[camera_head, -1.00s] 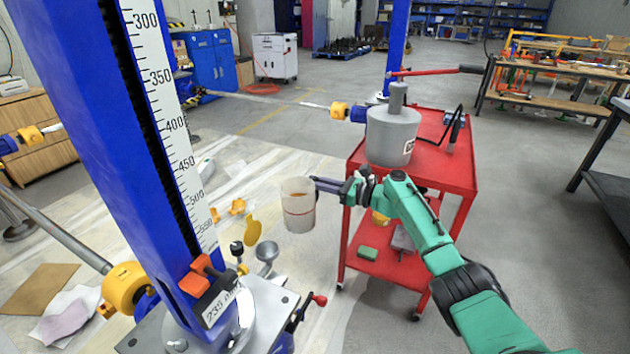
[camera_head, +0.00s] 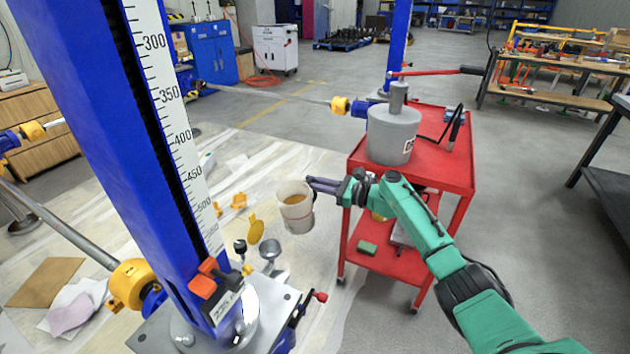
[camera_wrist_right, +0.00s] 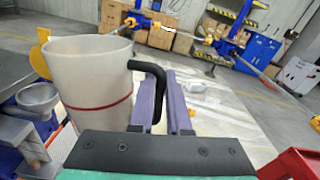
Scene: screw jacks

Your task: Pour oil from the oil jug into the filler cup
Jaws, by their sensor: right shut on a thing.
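The oil jug (camera_head: 297,218) is a translucent white jug with a red line, a black handle and amber oil inside. My right gripper (camera_head: 318,187) is shut on its handle and holds it in the air, tilted slightly with its mouth to the left. In the right wrist view the jug (camera_wrist_right: 88,85) stands left of my purple fingers (camera_wrist_right: 168,90), with the black handle between them. The filler cup (camera_head: 269,250), a small grey cup, is on the jack base, below and left of the jug. It also shows in the wrist view (camera_wrist_right: 38,97). My left gripper is not in view.
A yellow cap (camera_head: 255,231) stands beside the filler cup. The blue jack column (camera_head: 120,130) with its scale rises at the left. A red cart (camera_head: 440,160) bearing a grey canister (camera_head: 392,135) stands behind my right arm.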

